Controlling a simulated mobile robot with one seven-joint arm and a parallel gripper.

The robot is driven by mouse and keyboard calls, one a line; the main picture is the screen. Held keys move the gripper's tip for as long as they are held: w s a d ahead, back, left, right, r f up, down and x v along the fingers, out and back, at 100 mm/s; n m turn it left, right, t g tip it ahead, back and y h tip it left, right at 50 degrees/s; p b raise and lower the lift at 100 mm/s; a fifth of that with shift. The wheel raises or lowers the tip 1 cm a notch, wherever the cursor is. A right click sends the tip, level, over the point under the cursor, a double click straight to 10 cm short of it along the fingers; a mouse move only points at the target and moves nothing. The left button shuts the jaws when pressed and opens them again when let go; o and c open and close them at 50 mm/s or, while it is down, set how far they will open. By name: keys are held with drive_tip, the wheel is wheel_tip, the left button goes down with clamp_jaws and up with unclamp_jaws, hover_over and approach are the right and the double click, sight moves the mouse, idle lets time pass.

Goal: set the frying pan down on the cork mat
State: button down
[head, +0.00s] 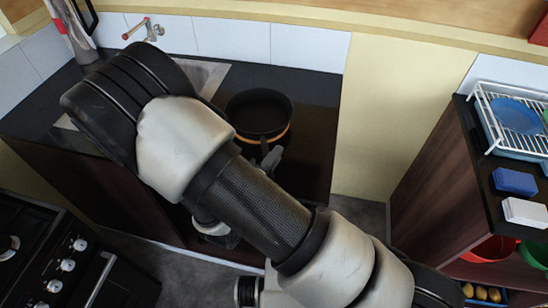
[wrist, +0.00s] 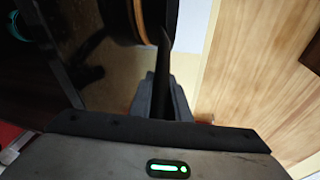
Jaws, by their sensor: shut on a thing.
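The black frying pan (head: 259,112) is over the cork mat (head: 275,140) on the dark counter. The mat's tan edge shows below the pan's front side. My gripper (head: 271,158), partly hidden by my arm, is at the pan's near side. In the wrist view, my gripper (wrist: 163,98) is shut on the pan's dark handle (wrist: 163,60). The pan's side (wrist: 158,18) and the mat's tan edge (wrist: 138,20) lie close together at the top. I cannot tell whether the pan touches the mat or hovers slightly above it.
A sink with a red-handled tap (head: 143,29) is left of the pan, partly behind my arm. A stove (head: 55,255) stands at lower left. At right, a shelf unit holds a white dish rack (head: 490,105), a blue box (head: 514,181) and a white box (head: 525,212).

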drive_tip(key=shift+r, duration=0.1)
drive_tip(key=c, duration=1.7)
unclamp_jaws()
drive_tip(key=shift+f, duration=0.2)
drive_tip(key=shift+o, duration=0.2)
drive_tip(key=shift+r, duration=0.25)
drive_tip(key=v, duration=1.2)
drive_tip(key=shift+f, duration=0.1)
